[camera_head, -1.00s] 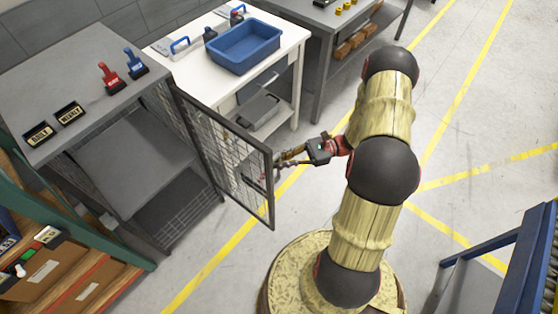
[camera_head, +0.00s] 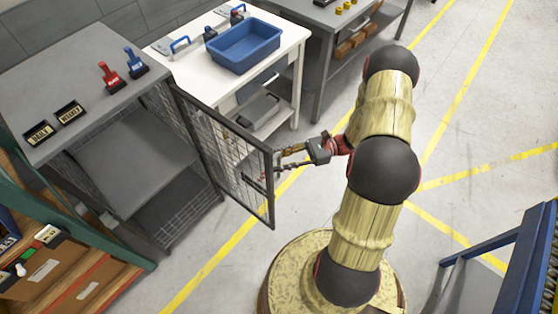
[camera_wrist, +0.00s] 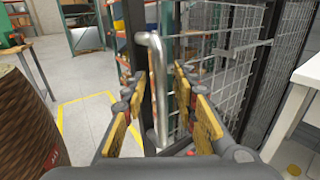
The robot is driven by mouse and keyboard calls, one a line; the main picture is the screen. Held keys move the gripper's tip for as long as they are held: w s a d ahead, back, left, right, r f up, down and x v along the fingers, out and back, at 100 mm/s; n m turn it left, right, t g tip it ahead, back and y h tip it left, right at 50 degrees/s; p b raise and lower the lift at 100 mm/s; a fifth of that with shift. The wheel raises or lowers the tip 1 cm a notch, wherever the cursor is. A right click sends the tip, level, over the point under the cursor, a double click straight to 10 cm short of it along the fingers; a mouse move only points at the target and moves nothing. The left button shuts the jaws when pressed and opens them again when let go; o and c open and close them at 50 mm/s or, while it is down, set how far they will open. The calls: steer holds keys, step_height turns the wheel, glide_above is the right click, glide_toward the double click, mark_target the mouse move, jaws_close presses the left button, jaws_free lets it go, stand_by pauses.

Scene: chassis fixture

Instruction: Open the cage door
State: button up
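The cage door (camera_head: 225,155) is a dark-framed wire mesh panel hinged at the right front of the grey cage cabinet (camera_head: 75,95). It stands swung well out from the cabinet, and the cage front is open. A silver bar handle (camera_wrist: 153,85) shows upright in the wrist view. My gripper (camera_head: 279,162) is at the door's free edge. In the wrist view my gripper's fingers (camera_wrist: 158,92) are spread on either side of the handle, with a visible gap at the right finger. Whether the left finger touches the handle cannot be told.
A white table (camera_head: 290,45) with a blue bin (camera_head: 243,48) stands behind the door. A red and a blue stamp-like object sit on the cabinet top. A wooden-shelved rack (camera_head: 75,270) is at lower left. Floor in front of the door is clear, with yellow lines.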

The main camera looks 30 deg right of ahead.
steer(key=v, duration=1.2)
steer(key=s+a+f+n+g+h, duration=0.3)
steer(key=s+n+g+h, duration=0.2)
steer(key=s+h, duration=0.15)
steer(key=s+a+r+n+t+h, duration=0.1)
steer(key=a+r+n, duration=0.4)
steer(key=r, duration=0.5)
steer(key=s+a+r+n+t+h, duration=0.1)
steer(key=a+r+n+t+h, duration=0.2)
steer(key=r, duration=0.8)
steer(key=s+a+r+n+t+h, duration=0.1)
steer(key=a+r+n+t+h, duration=0.1)
steer(key=a+r+n+h, duration=0.5)
step_height(320, 180, up, 3)
steer(key=shift+s+a+r+n, duration=0.2)
steer(key=shift+a+n, duration=0.2)
steer(key=shift+a, duration=0.65)
